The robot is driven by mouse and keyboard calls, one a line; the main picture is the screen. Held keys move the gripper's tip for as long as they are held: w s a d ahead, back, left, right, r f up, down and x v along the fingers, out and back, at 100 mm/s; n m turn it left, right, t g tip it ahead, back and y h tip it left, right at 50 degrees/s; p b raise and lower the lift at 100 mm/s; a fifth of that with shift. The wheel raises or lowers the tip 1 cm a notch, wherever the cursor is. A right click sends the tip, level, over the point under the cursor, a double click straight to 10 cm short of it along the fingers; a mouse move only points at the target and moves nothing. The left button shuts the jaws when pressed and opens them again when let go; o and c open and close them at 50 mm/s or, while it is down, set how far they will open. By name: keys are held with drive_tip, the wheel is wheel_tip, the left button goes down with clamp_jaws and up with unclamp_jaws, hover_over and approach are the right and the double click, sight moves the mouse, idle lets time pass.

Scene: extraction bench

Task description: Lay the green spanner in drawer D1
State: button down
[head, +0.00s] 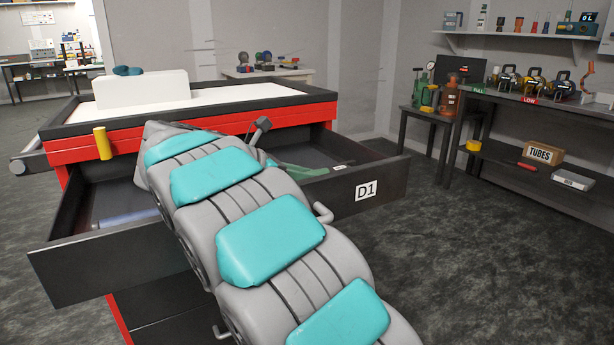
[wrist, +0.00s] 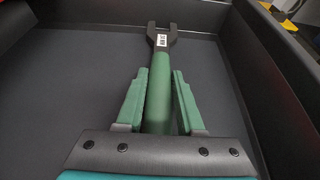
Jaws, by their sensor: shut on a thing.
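The green spanner (wrist: 159,85) has a green handle and a dark open-ended head with a small white label. My gripper (wrist: 157,92) is shut on its handle, with one green finger along each side. Drawer D1 (head: 335,203) is pulled out of the red and black bench, its front marked D1. In the head view the spanner (head: 312,172) shows inside the drawer's right part, below the rim. My arm hides the drawer's middle and most of my gripper there. I cannot tell whether the spanner touches the drawer floor (wrist: 70,75).
A bluish cylinder (head: 125,219) lies in the drawer's left part. A yellow cylinder (head: 103,143) stands out at the bench's left front. A white block (head: 141,92) sits on the bench top.

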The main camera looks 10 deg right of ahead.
drive_tip(key=c, duration=0.5)
unclamp_jaws()
drive_tip(key=shift+r, duration=0.1)
drive_tip(key=shift+r+p, duration=0.25)
drive_tip(key=shift+p, duration=0.35)
drive_tip(key=b+v, duration=0.1)
drive_tip(key=v, duration=1)
drive_tip(key=shift+s+a+b, duration=0.1)
drive_tip(key=shift+a+b, duration=0.25)
drive_tip(key=shift+a, duration=0.1)
